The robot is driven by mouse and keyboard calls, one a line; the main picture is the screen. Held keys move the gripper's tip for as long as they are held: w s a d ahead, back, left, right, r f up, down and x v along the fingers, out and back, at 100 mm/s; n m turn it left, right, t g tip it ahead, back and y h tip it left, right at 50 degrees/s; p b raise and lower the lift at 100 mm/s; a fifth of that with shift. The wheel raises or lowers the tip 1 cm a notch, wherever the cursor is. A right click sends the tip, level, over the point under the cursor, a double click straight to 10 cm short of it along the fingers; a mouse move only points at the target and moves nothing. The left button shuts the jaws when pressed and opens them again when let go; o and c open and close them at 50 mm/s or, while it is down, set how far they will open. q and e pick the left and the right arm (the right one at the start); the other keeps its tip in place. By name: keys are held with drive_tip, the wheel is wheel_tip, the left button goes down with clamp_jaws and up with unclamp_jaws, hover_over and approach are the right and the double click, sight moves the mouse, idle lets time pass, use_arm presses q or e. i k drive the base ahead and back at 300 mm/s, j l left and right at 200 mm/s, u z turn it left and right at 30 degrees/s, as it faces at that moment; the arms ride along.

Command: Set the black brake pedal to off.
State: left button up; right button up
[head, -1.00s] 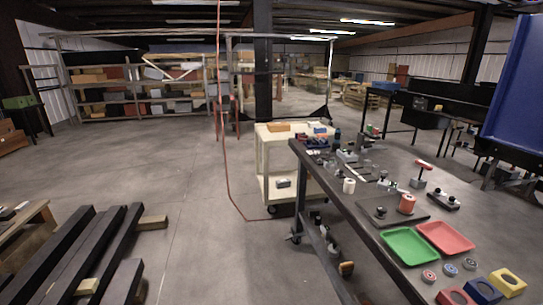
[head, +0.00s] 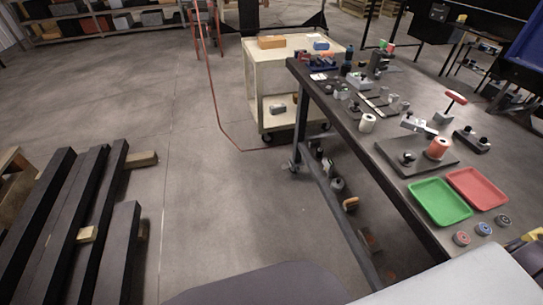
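I cannot pick out a black brake pedal for certain. A small dark device with black knobs (head: 472,139) sits at the right of the long dark workbench (head: 348,126), but I cannot tell what it is. A dark base plate (head: 421,168) on the bench carries a black knob and an orange-red cylinder (head: 438,148). A red T-shaped handle (head: 456,97) stands on a grey block behind them. Neither of my grippers shows. Only large smooth grey and white parts, likely mine, fill the bottom edge.
Green (head: 440,201) and red (head: 477,188) trays lie on the bench, with several small discs in front. A cream cart (head: 255,76) stands beyond the bench's left side. Dark beams (head: 75,215) lie at left. Open concrete floor (head: 215,195) is between.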

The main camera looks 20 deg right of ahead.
sight(284, 167)
drive_tip(key=i, duration=0.8)
drive_tip(key=i+j+z, duration=0.1)
drive_tip(key=i+z, duration=0.25)
drive_tip(key=i+j+z, duration=0.15)
drive_tip(key=i+z, duration=0.2)
drive_tip(key=i+j+z, duration=0.2)
drive_tip(key=z, duration=0.25)
drive_tip(key=i+j+z, duration=0.55)
drive_tip(key=j+z, duration=0.15)
drive_tip(key=z, duration=0.2)
drive_tip(key=i+j+z, duration=0.1)
drive_tip(key=j+z, duration=0.8)
drive_tip(key=j, duration=0.4)
